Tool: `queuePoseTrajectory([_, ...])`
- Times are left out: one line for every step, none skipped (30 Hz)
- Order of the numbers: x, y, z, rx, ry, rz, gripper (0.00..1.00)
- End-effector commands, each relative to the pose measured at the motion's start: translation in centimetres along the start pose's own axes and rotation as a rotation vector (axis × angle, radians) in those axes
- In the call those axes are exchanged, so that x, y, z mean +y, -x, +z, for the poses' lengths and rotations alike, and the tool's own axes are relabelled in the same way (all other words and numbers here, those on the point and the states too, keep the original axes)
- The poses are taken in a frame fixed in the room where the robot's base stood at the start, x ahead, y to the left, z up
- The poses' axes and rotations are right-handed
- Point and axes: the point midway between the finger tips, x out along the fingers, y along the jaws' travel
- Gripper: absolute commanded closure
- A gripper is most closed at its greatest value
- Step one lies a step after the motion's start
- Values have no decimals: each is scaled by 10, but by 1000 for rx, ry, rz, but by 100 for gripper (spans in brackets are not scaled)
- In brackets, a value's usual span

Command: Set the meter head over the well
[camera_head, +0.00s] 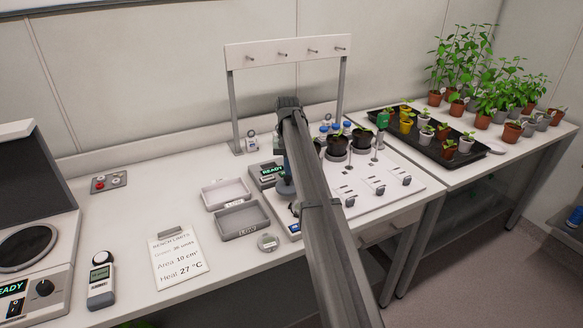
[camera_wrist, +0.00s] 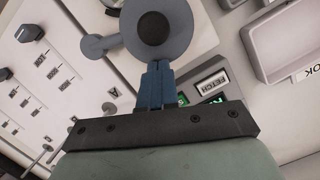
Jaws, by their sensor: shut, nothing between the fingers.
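In the wrist view, a grey round head with a dark centre (camera_wrist: 152,28), which looks like the meter head, is joined to a smaller grey disc at its left. My gripper (camera_wrist: 158,68) is shut and empty, with its blue fingertips at the lower edge of the head. I cannot tell whether they touch it. A grey round part (camera_head: 286,188) shows just beside the arm. I cannot pick out the well, and my fingers are mostly hidden there.
A rack with pegs (camera_head: 287,50) stands behind. Potted plants (camera_head: 338,146) and a white panel with switches (camera_head: 375,185) lie to the right. A limits card (camera_head: 178,258) is at the front left.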

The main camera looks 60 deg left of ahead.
Motion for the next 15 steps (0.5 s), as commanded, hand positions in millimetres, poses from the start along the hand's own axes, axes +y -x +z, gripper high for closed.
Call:
queuePoseTrajectory([-2,-2,6,0,45,11,100])
queuePoseTrajectory([-4,-2,8,0,74,17,100])
queuePoseTrajectory([-5,-3,11,0,111,26,100])
queuePoseTrajectory([-6,-3,13,0,139,33,100])
queuePoseTrajectory([-7,-4,15,0,167,40,100])
queuePoseTrajectory([-8,-5,18,0,204,48,100])
queuePoseTrajectory([-9,-5,21,0,232,54,100])
queuePoseTrajectory([-10,-6,23,0,259,61,100])
queuePoseTrajectory([-10,-6,26,0,295,70,100])
queuePoseTrajectory([-10,-7,28,0,323,76,100])
queuePoseTrajectory([-11,-8,31,0,351,82,100])
queuePoseTrajectory([-11,-8,34,0,388,91,100])
queuePoseTrajectory([-12,-9,36,0,415,98,100])
queuePoseTrajectory([-12,-10,39,0,442,104,100])
queuePoseTrajectory([-12,-10,42,0,479,112,100])
